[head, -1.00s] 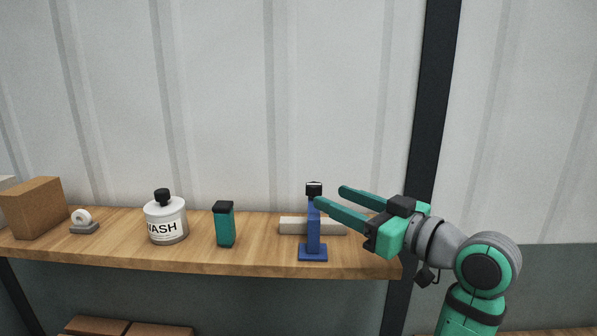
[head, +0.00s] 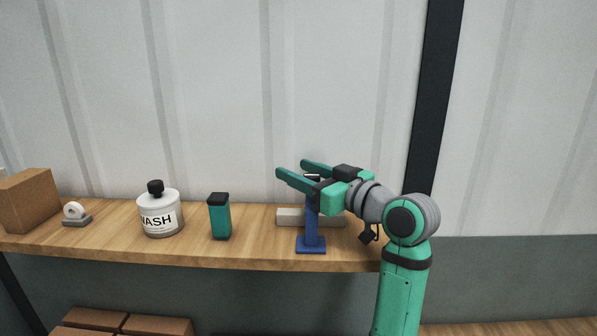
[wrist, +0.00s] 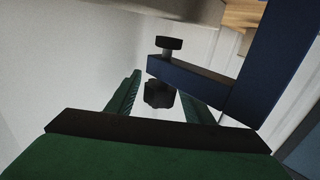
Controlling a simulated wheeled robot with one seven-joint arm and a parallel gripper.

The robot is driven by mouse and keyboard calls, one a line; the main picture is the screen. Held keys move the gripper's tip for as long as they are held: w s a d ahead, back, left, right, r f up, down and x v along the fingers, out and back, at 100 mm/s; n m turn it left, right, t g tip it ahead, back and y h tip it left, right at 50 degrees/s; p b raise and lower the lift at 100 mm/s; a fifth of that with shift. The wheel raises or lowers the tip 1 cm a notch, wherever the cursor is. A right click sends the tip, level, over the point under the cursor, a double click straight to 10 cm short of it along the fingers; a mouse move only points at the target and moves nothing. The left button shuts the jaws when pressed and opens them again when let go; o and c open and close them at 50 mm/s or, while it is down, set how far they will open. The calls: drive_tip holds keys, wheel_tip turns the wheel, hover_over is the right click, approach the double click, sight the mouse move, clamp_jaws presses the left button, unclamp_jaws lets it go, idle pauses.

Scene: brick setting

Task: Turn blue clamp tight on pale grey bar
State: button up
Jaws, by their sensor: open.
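The blue clamp (head: 311,232) stands upright on the wooden shelf, with a flat blue base and an upright column. Its black knob (wrist: 159,95) shows in the wrist view below the blue arm (wrist: 190,80), with a black pad (wrist: 169,43) on the screw's other end. The pale grey bar (head: 291,217) lies on the shelf behind the clamp's column. My gripper (head: 292,168) is open at the clamp's top. In the wrist view its green fingers (wrist: 157,97) lie on either side of the knob. I cannot tell whether they touch it.
Left of the clamp stand a teal black-topped container (head: 219,217), a white wash bottle (head: 160,213), a white tape roll on a grey base (head: 75,214) and a brown box (head: 28,202). A dark post (head: 433,100) rises at right. Shelf between container and clamp is clear.

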drive_tip(key=shift+w+a, duration=0.1)
drive_tip(key=shift+w, duration=0.1)
drive_tip(key=shift+w, duration=0.1)
drive_tip(key=c, duration=1)
drive_tip(key=shift+a, duration=0.1)
drive_tip(key=shift+c, duration=0.2)
